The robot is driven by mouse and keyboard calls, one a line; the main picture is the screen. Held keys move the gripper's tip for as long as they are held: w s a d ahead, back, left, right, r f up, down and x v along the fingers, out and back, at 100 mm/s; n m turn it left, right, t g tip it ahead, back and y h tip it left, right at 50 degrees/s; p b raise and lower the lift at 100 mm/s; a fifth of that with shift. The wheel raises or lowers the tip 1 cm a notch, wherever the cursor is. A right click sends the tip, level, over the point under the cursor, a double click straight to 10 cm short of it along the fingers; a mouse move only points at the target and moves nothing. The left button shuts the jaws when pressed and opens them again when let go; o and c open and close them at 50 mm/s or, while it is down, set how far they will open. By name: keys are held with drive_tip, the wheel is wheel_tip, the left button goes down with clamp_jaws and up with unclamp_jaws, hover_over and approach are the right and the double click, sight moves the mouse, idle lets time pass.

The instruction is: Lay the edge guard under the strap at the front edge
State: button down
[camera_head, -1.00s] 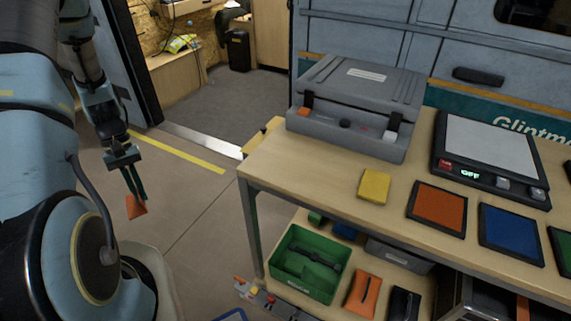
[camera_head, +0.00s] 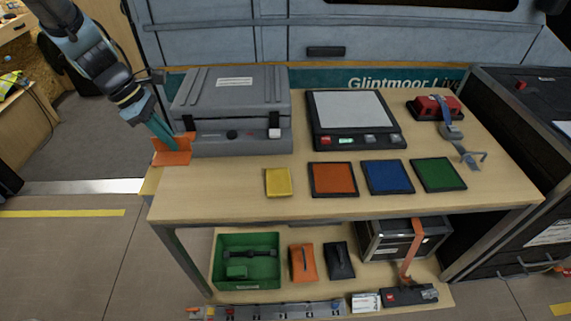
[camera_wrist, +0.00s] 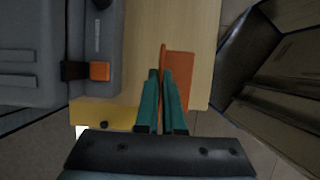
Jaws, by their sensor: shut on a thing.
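My gripper (camera_head: 163,134) is shut on the orange, angled edge guard (camera_head: 172,158) and holds it at the table's left end, just left of the grey case. The wrist view shows the green fingers (camera_wrist: 163,78) closed on the guard (camera_wrist: 179,66), with the wooden table top beneath. An orange strap (camera_head: 416,243) runs down over the front edge of a black case (camera_head: 391,240) on the lower shelf, to the right. Its lower end reaches a dark ratchet piece (camera_head: 408,295). My gripper is far from that strap. The strap's underside is hidden.
On the table (camera_head: 225,198) are a grey case (camera_head: 240,110), a scale (camera_head: 350,112), a yellow block (camera_head: 278,182), coloured pads, and a red device (camera_head: 432,108) with a blue strap. A green bin (camera_head: 263,281) and two pouches stand on the shelf. The table's front strip is clear.

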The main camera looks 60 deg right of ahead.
drive_tip(key=shift+s+d+r, duration=0.1)
drive_tip(key=shift+s+d, duration=0.1)
wheel_tip(320, 180, down, 10)
drive_tip(key=p, duration=0.2)
drive_tip(key=shift+p, duration=0.35)
drive_tip(key=c, duration=1)
unclamp_jaws()
drive_tip(key=shift+c, duration=0.2)
drive_tip(key=b+v, duration=0.2)
drive_tip(key=v, duration=0.9)
drive_tip(key=shift+r+b, duration=0.15)
drive_tip(key=shift+b, duration=0.2)
drive_tip(key=shift+w+a+r, duration=0.15)
drive_tip(key=shift+r, duration=0.2)
